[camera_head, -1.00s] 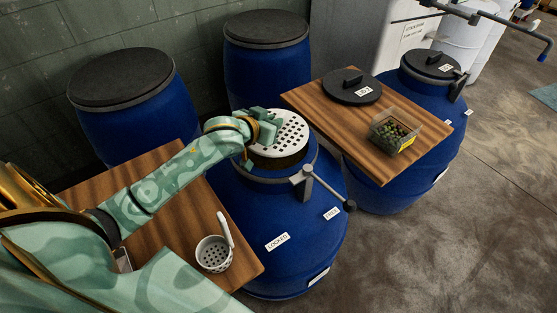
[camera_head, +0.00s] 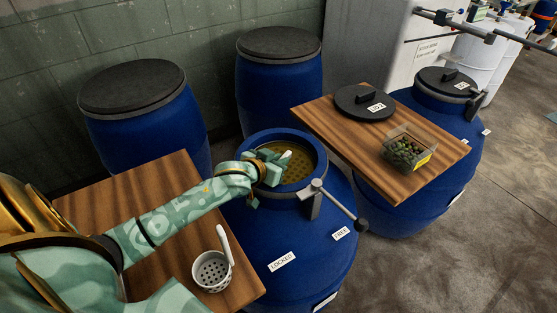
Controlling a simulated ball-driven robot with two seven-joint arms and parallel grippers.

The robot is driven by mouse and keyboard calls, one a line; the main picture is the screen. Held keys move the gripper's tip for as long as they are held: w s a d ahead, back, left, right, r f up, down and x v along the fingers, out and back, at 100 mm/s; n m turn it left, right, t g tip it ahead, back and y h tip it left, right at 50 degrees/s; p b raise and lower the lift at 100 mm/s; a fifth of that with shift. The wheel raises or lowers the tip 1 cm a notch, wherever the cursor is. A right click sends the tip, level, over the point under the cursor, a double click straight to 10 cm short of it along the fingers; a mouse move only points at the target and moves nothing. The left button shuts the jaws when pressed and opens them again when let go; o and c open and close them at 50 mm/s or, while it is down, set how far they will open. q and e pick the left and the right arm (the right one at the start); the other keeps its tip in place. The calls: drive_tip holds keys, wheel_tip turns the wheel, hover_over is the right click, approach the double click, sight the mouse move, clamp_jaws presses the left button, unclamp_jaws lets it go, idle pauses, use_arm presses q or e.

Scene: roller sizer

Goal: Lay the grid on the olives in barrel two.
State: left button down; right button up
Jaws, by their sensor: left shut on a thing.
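The open blue barrel (camera_head: 300,235) stands in the middle, with its lever (camera_head: 338,205) at the rim. Its mouth holds murky yellow-brown liquid, and a pattern of holes (camera_head: 308,175) shows dimly through it, so the grid seems to lie under the surface. My left gripper (camera_head: 272,167) is at the left of the mouth, shut on a white part (camera_head: 285,158) that looks like the grid's handle. The gripper hides some of the grid. I cannot see the olives under it or tell whether the grid touches them. My right gripper is out of view.
A wooden board (camera_head: 165,190) at left holds a white perforated scoop (camera_head: 212,270). A board (camera_head: 340,128) at right holds a black lid (camera_head: 364,103) and a clear box of olives (camera_head: 407,150). Closed barrels (camera_head: 280,85) stand behind; another lidded barrel (camera_head: 460,125) stands right.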

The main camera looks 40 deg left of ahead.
use_arm(q)
drive_tip(key=shift+s+d+f, duration=0.1)
drive_tip(key=shift+s+f, duration=0.05)
drive_tip(key=shift+f, duration=0.4)
drive_tip(key=c, duration=1.4)
unclamp_jaws()
drive_tip(key=shift+s+f, duration=0.1)
drive_tip(key=shift+f, duration=0.15)
drive_tip(key=shift+r, duration=0.25)
drive_tip(key=p+v, duration=0.1)
drive_tip(key=v, duration=0.2)
drive_tip(key=p+v, duration=0.1)
drive_tip(key=v, duration=0.3)
drive_tip(key=r+p+v, duration=0.1)
drive_tip(key=p+v, duration=0.1)
drive_tip(key=v, duration=0.1)
drive_tip(key=shift+r, duration=0.2)
drive_tip(key=shift+v, duration=0.8)
